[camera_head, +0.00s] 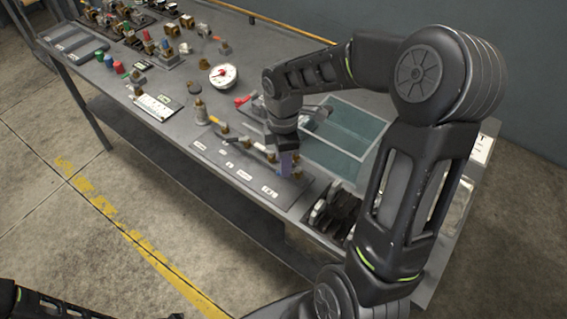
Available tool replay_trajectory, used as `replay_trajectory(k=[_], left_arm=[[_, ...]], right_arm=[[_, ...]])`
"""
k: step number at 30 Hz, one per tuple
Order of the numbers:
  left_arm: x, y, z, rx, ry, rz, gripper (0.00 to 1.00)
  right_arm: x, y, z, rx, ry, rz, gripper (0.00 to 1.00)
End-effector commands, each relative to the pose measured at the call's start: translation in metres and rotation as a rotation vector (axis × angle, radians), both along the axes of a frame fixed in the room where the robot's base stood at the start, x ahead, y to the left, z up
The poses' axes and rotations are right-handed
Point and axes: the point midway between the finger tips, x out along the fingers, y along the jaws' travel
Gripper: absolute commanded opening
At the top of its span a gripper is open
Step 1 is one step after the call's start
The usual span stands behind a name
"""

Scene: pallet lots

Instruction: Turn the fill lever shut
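A dark panel (213,153) with several white labels lies along the bench's front edge and carries a row of small brass-and-dark fittings (247,143). I cannot read the labels or tell for sure which part is the fill lever.
A red-handled valve (243,100) and a white dial gauge (222,75) stand behind the panel. A brass bottle-shaped piece (200,112) stands left of it. A glass-topped tray (343,138) lies to the right. A bin of dark parts (336,212) sits at the front right.

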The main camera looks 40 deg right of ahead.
Motion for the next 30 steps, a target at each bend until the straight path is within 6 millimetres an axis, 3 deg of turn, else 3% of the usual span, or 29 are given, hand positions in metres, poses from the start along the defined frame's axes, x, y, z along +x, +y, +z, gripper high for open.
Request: replay_trajectory(k=[6, 14, 27, 30], left_arm=[[0.0, 0.0, 0.003, 0.001, 0.001, 0.001, 0.34], [0.0, 0.0, 0.002, 0.001, 0.001, 0.001, 0.34], [0.0, 0.0, 0.003, 0.001, 0.001, 0.001, 0.34], [0.0, 0.0, 0.003, 0.001, 0.001, 0.001, 0.34]], right_arm=[[0.0, 0.0, -0.021, 0.0, 0.001, 0.0, 0.34], [0.0, 0.0, -0.023, 0.0, -0.001, 0.0, 0.34], [0.0, 0.0, -0.022, 0.0, -0.001, 0.0, 0.0], [0.0, 0.0, -0.022, 0.0, -0.001, 0.0, 0.0]])
